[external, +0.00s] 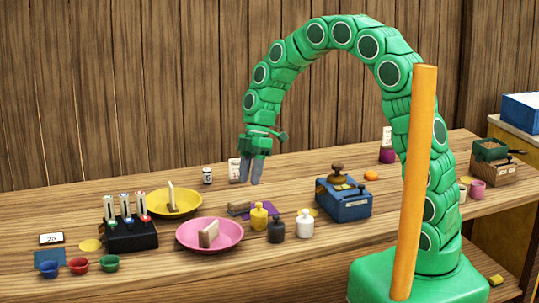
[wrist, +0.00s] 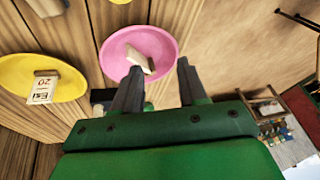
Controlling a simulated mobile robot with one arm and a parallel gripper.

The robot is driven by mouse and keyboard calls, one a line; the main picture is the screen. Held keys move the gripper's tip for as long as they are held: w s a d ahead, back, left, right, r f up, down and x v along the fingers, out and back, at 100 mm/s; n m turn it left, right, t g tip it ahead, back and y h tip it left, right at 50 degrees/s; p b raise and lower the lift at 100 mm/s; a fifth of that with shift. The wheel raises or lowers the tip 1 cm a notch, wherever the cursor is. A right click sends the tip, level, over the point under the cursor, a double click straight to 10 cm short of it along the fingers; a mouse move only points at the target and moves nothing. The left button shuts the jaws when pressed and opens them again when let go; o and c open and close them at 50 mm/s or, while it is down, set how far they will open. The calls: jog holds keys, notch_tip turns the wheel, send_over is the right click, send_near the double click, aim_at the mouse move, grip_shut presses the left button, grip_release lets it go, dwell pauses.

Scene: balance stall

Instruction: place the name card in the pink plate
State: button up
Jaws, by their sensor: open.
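The pink plate (external: 222,247) sits near the table's front edge and holds a small wooden block-like piece (external: 208,234). That piece shows a pale face in the wrist view (wrist: 139,61). The yellow plate (external: 160,209) sits behind and left of it with an upright pale piece (external: 171,194). In the wrist view, a white card (wrist: 41,91) with dark and red print shows at the yellow plate (wrist: 15,65). I cannot tell for certain which piece is the name card. My gripper (external: 250,180) is open and empty, above the table, behind and right of the pink plate.
A black holder (external: 130,236) with several upright tubes stands left of the pink plate. Yellow, black and white bottles (external: 305,224) stand to its right. A blue box (external: 343,202) stands further right. Small bowls (external: 79,264) line the front left. Another white card (external: 234,171) stands behind my gripper.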

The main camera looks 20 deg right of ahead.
jog(key=s+d+r+m+h, duration=0.1)
jog(key=s+d+r+m, duration=0.25)
jog(key=d, duration=0.35)
jog(key=s+d+r+m+t, duration=0.1)
jog(key=s+d+r+m, duration=0.2)
jog(key=d, duration=0.4)
jog(key=s+d+r+m+h, duration=0.1)
jog(key=s+d+r+m, duration=0.1)
jog(key=s+d+m, duration=0.4)
jog(key=s+d+r+m+h, duration=0.1)
jog(key=s+d+m, duration=0.8)
jog(key=s+d, duration=0.3)
jog(key=shift+s+d+r, duration=0.15)
jog(key=shift+s+d, duration=0.25)
jog(key=shift+d, duration=0.6)
